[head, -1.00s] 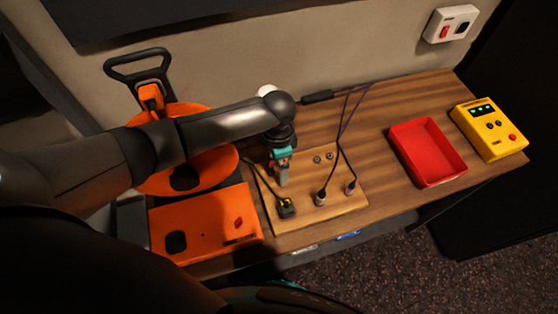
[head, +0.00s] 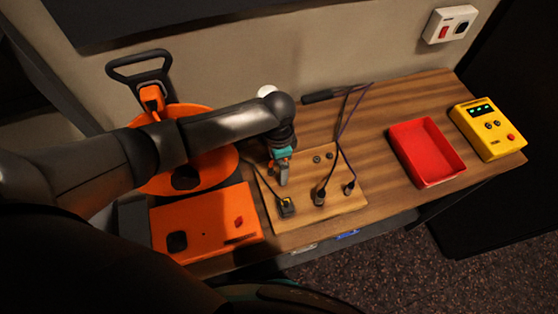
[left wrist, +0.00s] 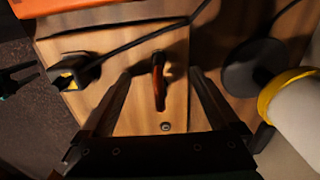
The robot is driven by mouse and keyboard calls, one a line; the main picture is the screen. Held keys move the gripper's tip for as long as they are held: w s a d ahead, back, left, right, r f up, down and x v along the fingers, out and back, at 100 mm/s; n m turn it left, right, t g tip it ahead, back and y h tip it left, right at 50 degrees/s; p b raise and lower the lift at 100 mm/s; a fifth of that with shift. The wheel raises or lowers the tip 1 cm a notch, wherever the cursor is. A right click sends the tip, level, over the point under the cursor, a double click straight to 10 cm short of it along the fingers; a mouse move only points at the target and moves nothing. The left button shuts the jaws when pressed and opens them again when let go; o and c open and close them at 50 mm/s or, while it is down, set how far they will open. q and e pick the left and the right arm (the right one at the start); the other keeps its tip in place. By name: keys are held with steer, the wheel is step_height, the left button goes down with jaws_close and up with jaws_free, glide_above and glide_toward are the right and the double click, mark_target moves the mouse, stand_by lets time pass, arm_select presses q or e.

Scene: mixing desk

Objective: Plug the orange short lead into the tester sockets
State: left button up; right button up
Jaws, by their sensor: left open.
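My left gripper (head: 282,174) is open and points down over the wooden board (head: 350,196). In the left wrist view its two fingers (left wrist: 160,98) stand apart on either side of a slim orange and dark piece (left wrist: 158,80), apparently the orange short lead. I see no clear contact between the fingers and it. In the head view the gripper hides it. The yellow tester (head: 473,138) is at the far right of the desk, with a green-lit display and small round dark spots on its face that may be sockets.
A black plug with yellow (head: 286,207) sits on the board, also in the left wrist view (left wrist: 70,78). Two cabled plugs (head: 320,196) stand to its right. A red tray (head: 430,150) lies between board and tester. An orange panel (head: 208,226) and orange reel (head: 222,155) are at left.

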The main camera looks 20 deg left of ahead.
arm_select(q)
jaws_close()
stand_by(0.7)
steer(key=shift+r, duration=0.15)
stand_by(0.7)
steer(key=shift+r+p, duration=2.85)
steer(key=shift+p, duration=0.65)
